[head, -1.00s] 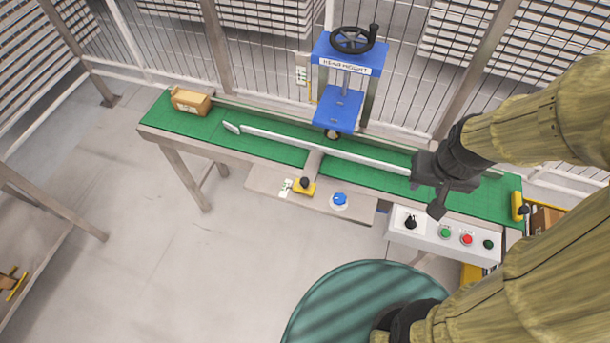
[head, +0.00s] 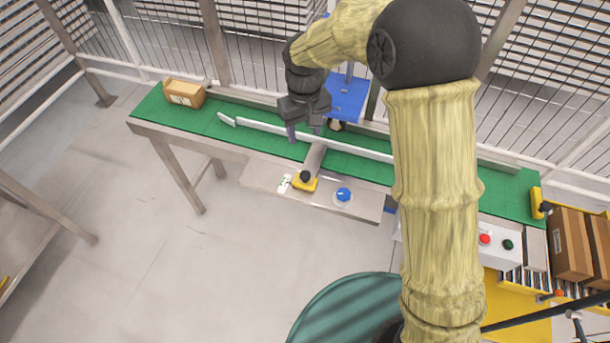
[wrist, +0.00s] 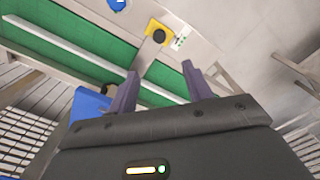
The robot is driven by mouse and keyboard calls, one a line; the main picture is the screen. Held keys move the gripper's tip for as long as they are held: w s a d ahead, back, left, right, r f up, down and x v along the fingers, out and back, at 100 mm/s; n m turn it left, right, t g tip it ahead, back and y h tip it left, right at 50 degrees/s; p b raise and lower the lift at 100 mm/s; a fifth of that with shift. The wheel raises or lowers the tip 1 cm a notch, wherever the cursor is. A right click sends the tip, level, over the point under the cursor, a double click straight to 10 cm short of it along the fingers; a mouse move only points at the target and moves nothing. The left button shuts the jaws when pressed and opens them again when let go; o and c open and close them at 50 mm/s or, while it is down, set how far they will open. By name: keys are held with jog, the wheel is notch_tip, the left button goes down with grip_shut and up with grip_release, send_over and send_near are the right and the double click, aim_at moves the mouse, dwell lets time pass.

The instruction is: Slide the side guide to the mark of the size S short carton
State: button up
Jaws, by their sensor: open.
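The side guide is a long white rail (head: 262,126) lying along the green belt, with an angled end at the left. A grey arm joins it to a yellow block with a black knob (head: 305,178) on the metal front plate. A white label with marks (head: 285,183) sits just left of the block; its lettering is too small to read. My gripper (head: 305,137) is open and empty above the belt, behind the knob and apart from it. In the wrist view the knob (wrist: 158,36) shows beyond and between my open fingers (wrist: 162,88), with the label (wrist: 180,41) beside it.
A carton (head: 184,94) stands on the belt's left end. A blue head press (head: 346,100) rises behind the belt, partly hidden by my arm. A blue knob (head: 343,194) sits right of the yellow block. Cartons (head: 570,245) stand on rollers at the right.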

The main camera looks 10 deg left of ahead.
aim_at(306, 173)
jog(key=shift+r, duration=0.1)
notch_tip(306, 173, down, 18)
jog(key=shift+d+r, duration=0.1)
jog(key=shift+r, duration=0.15)
dwell(0.5)
grip_shut()
jog(key=shift+w+r, duration=0.1)
jog(key=shift+w, duration=0.65)
grip_release()
jog(key=shift+s, duration=0.15)
